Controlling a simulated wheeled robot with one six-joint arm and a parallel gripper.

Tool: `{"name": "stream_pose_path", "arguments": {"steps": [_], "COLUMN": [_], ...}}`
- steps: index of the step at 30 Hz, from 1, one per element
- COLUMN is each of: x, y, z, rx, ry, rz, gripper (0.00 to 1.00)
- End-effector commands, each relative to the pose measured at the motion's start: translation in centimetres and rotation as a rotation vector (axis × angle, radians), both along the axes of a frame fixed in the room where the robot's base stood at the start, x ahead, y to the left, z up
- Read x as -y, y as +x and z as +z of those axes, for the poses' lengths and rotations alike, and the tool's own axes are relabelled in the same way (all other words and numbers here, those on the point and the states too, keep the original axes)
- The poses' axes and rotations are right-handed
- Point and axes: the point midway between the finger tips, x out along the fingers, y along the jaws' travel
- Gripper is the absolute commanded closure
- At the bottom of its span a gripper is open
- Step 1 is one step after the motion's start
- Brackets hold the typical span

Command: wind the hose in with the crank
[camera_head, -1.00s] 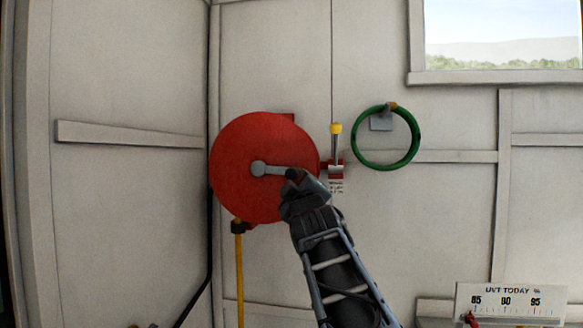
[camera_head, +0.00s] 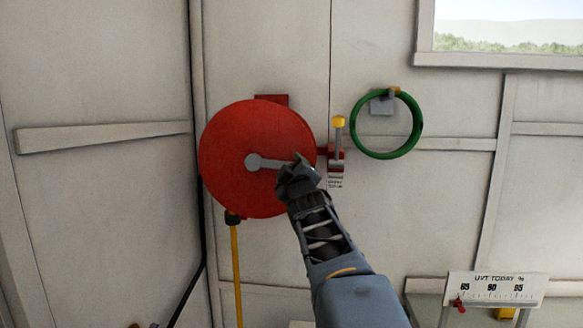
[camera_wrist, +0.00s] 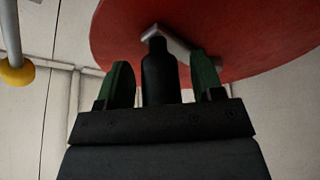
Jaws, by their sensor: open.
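A red hose reel disc (camera_head: 240,135) is mounted on the wall in the head view, and its underside fills the top of the wrist view (camera_wrist: 225,40). A grey crank arm (camera_head: 265,162) runs from the disc's hub to the right. Its black handle (camera_wrist: 159,75) shows in the wrist view between the two green-padded fingers. My gripper (camera_wrist: 162,82) is open around the handle, with gaps on both sides. In the head view my gripper (camera_head: 298,172) covers the handle. A yellow hose (camera_head: 238,275) hangs straight down from a dark fitting below the reel.
A yellow-topped lever (camera_head: 338,140) stands on a red bracket right of the reel, and its yellow knob shows in the wrist view (camera_wrist: 17,75). A coiled green ring (camera_head: 416,130) hangs further right. A UVT scale (camera_head: 492,290) stands lower right.

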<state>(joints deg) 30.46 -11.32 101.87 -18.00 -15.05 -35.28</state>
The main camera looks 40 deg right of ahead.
Motion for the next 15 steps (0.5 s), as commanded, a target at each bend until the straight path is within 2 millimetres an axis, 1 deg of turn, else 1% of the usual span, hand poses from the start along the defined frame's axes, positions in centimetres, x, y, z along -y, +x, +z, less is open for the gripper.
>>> {"name": "stream_pose_path", "arguments": {"steps": [6, 15], "x": [-0.06, 0.05], "y": [0.04, -0.04], "z": [-0.03, 0.0], "rx": [0.0, 0.0], "ry": [0.0, 0.0], "rz": [0.001, -0.001], "gripper": [0.4, 0.69]}}
